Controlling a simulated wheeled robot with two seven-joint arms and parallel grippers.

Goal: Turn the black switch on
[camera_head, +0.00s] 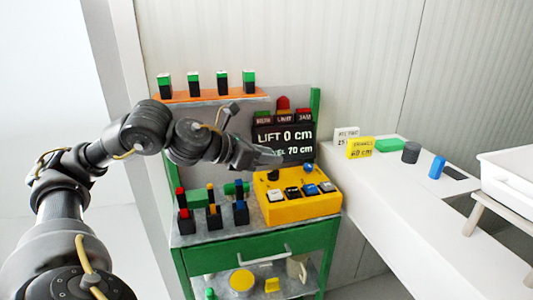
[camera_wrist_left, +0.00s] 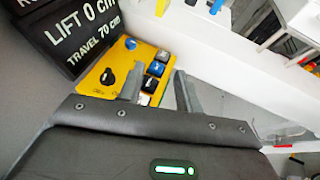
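The yellow control box (camera_head: 298,208) sits on the green cart and carries a row of small rocker switches. The black switch (camera_head: 292,192) is between a white switch (camera_head: 275,195) and a blue switch (camera_head: 309,190). In the left wrist view the black switch (camera_wrist_left: 149,84) shows between the fingers, beside the blue one (camera_wrist_left: 156,68). A black rotary knob (camera_wrist_left: 107,77) is to the left, outside the fingers. My left gripper (camera_head: 266,158) is above the back of the box; its fingers (camera_wrist_left: 159,70) are apart and empty. My right gripper is not in view.
A dark display (camera_head: 284,141) reading "LIFT 0 cm, TRAVEL 70 cm" stands behind the box. Several coloured plugs (camera_head: 213,210) stand left of the box. A white counter (camera_head: 400,190) with a blue cylinder (camera_head: 438,167) is at the right.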

